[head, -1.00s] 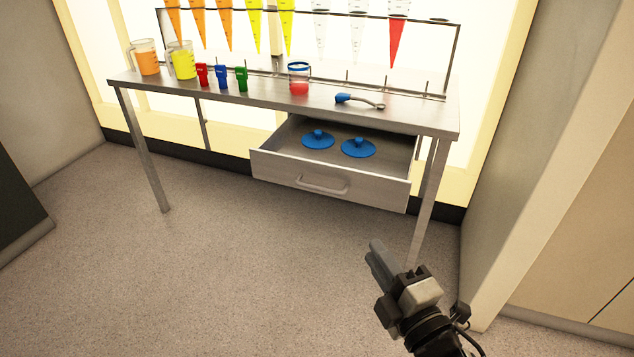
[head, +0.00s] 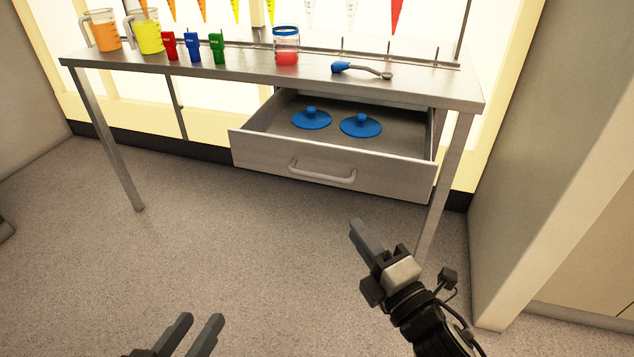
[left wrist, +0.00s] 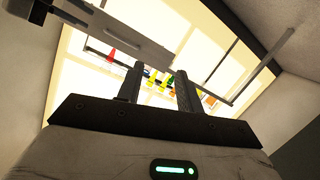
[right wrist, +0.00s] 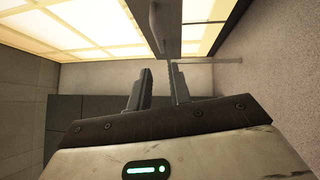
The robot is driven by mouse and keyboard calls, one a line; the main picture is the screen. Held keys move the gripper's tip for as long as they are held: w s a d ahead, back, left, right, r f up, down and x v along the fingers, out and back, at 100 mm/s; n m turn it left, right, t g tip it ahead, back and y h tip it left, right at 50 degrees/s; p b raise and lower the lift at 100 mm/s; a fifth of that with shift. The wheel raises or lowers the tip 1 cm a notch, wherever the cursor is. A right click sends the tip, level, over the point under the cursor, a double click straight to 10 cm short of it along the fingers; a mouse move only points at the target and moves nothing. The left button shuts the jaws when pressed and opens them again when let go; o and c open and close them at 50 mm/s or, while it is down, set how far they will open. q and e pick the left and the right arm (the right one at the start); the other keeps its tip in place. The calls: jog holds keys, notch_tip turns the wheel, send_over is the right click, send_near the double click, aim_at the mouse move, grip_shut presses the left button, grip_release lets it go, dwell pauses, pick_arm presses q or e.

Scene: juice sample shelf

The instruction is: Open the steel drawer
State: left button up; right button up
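The steel drawer (head: 330,169) sits under the table's right half and is pulled out, with its inside showing. Its bar handle (head: 322,174) is on the front panel. Two blue lids with knobs, one on the left (head: 311,119) and one on the right (head: 360,126), lie inside. My right gripper (head: 362,240) is below and to the right of the handle in the head view, apart from it. Its fingers (right wrist: 158,88) are apart and empty in the right wrist view. My left gripper (head: 192,332) is low in the head view, open and empty, away from the drawer.
A wall (head: 530,170) rises at the right. The floor in front is clear.

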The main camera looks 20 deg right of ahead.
aim_at(320, 178)
pick_arm(q)
jog(key=shift+w+d+r+n+h+b, duration=0.15)
jog(key=shift+d+r+n+h+b, duration=0.25)
jog(key=shift+b, duration=0.65)
pick_arm(e)
jog(key=shift+x, duration=7.6)
pick_arm(q)
jog(key=shift+a, duration=0.1)
pick_arm(e)
grip_shut()
